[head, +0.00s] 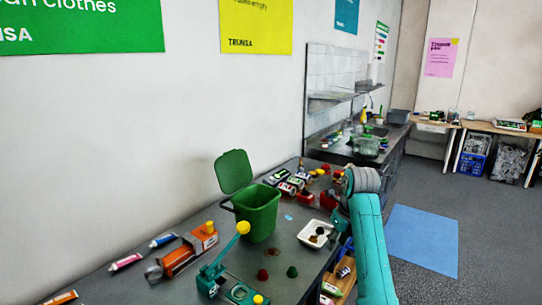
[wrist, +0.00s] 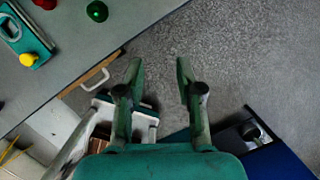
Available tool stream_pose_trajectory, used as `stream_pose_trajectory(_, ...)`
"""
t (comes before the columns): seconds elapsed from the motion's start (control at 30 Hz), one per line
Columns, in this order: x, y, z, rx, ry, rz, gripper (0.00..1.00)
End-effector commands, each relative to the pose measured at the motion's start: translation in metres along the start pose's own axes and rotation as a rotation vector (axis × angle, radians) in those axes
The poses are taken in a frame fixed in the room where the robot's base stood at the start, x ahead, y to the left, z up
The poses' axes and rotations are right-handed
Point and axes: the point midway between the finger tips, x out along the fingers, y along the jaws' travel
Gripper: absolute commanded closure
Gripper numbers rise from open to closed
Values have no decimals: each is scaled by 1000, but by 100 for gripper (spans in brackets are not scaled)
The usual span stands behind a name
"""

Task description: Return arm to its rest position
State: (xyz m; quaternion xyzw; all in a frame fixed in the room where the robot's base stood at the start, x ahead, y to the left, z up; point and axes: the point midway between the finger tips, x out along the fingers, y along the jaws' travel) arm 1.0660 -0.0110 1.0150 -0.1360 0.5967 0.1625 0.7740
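My arm (head: 370,240) shows in the head view as a teal link rising at the right of the counter, with a grey joint at its top. My gripper (wrist: 158,68) shows in the wrist view with its two fingers apart and nothing between them. It hangs over the grey floor just off the counter's edge. In the head view the fingers are hidden behind my arm.
The counter (head: 150,285) holds a green bin (head: 258,212) with its lid up, a white tray (head: 314,234), an orange tool (head: 188,251) and several tubes. A drawer with a handle (wrist: 96,82) stands out below the edge. A blue mat (head: 422,238) lies on open floor.

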Motion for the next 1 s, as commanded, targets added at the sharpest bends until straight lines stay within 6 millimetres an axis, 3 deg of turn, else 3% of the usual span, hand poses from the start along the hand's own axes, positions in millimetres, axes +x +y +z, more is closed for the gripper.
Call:
stream_pose_trajectory(0.37, 47, 5, -19, -105, -33, -19, 64)
stream_pose_trajectory(0.63, 99, 14, -45, -238, -76, -52, 64)
stream_pose_trajectory(0.77, 136, 22, -69, -344, -105, -81, 64)
stream_pose_trajectory(1.0, 205, 46, -130, -594, -167, -169, 64)
